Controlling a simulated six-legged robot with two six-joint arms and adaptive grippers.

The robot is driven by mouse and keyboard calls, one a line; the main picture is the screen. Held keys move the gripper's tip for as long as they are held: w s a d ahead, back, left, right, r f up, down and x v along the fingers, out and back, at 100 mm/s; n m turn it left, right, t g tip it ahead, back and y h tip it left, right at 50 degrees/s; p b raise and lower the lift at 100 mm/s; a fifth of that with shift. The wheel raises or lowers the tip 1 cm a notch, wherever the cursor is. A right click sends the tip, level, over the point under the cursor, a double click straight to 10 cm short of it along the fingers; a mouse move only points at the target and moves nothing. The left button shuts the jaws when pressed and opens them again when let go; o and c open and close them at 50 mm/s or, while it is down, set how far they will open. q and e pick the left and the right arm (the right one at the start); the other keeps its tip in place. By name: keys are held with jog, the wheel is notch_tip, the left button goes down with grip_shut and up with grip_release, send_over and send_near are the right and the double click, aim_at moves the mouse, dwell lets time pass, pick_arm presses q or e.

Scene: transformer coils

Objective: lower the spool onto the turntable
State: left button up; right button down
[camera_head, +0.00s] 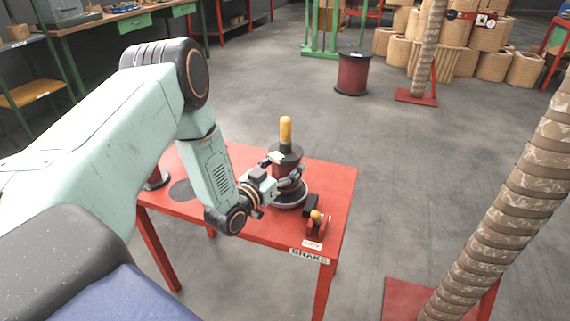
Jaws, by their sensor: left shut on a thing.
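A small dark red spool (288,153) is at the middle of the red table, around a post with a yellow tip (286,128) that sticks up above it. The round metal turntable (291,203) is directly below the spool. My left gripper (283,171) comes in from the left and is shut on the spool, with its fingers at the spool's sides. The fingers hide part of the spool's lower edge, so I cannot tell whether it touches the turntable. My right gripper is not in view.
A dark flat disc (183,190) lies left, partly behind my arm. A wrapped coil column (500,215) stands at the right.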

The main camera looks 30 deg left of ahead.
pick_arm(q)
jog(key=shift+f+b, duration=0.55)
jog(key=shift+f, duration=0.1)
dwell(0.8)
jog(key=o, duration=1.7)
jog(key=shift+o, duration=0.2)
jog(key=shift+s+f, duration=0.1)
jog(key=s, duration=1.2)
jog(key=shift+a, duration=0.15)
jog(key=shift+w, duration=0.1)
jog(key=w, duration=1.1)
jog(key=shift+w+d, duration=0.25)
jog(key=shift+w, duration=0.15)
jog(key=shift+w+r, duration=0.1)
jog(key=shift+r, duration=0.15)
jog(key=shift+f, duration=0.15)
